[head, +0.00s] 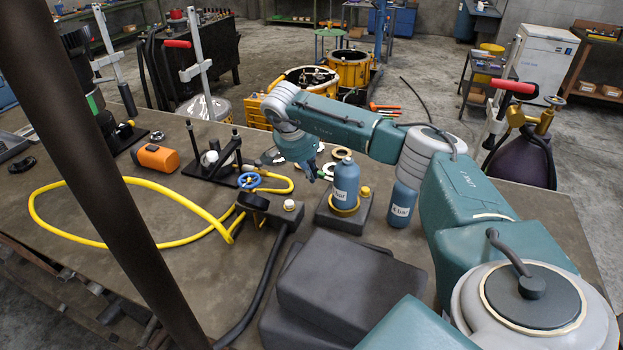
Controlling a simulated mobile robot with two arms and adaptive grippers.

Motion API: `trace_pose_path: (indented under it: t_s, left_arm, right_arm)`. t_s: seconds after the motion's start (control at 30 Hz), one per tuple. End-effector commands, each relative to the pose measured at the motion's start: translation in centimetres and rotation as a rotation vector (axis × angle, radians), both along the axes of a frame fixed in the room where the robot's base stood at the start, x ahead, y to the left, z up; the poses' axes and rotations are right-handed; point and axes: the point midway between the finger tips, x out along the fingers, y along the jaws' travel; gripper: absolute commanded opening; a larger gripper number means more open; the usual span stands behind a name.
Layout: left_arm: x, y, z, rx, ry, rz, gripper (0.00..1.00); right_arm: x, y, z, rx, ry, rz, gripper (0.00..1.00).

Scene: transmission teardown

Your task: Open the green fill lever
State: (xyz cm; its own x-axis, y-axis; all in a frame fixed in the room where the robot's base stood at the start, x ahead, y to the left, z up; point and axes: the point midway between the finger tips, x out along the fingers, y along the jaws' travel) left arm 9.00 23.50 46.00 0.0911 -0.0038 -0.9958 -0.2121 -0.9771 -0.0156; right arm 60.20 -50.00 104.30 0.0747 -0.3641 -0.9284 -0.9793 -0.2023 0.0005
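I cannot make out a green fill lever with certainty. A green band (92,103) shows on a dark upright part at the left, partly behind the dark post. My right gripper (318,176) points down over the workbench, just left of a blue bottle (346,178) standing on a dark block (342,214). The gripper's fingers are small and dark, and I cannot tell whether they are apart or hold anything. My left gripper is not in view.
A blue handwheel (249,181) and a yellow hose (165,183) lie on the workbench (130,262). A second blue bottle (402,204) stands right of the block. Dark cases (345,285) fill the front.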

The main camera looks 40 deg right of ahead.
Motion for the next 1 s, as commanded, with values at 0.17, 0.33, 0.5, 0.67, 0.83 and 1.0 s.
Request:
trace_pose_path:
  t_s: [0.17,0.33,0.5,0.67,0.83,1.0]
  left_arm:
    - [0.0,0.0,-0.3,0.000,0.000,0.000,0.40]
    - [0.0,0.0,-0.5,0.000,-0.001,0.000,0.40]
    - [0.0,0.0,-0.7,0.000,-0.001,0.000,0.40]
    - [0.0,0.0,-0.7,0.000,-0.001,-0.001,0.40]
    - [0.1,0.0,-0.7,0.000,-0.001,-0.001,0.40]
    - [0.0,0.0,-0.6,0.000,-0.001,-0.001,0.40]
  right_arm:
    - [0.8,-0.7,0.0,0.000,-0.002,-0.147,0.00]
    - [1.4,-1.7,0.0,0.000,-0.001,-0.312,0.00]
    - [1.8,-2.9,0.0,-0.001,-0.001,-0.434,0.00]
    - [2.1,-4.0,0.1,-0.001,-0.002,-0.429,0.00]
    - [2.1,-5.2,0.1,-0.001,-0.001,-0.428,0.00]
    - [2.1,-6.3,0.1,-0.001,-0.001,-0.426,0.00]
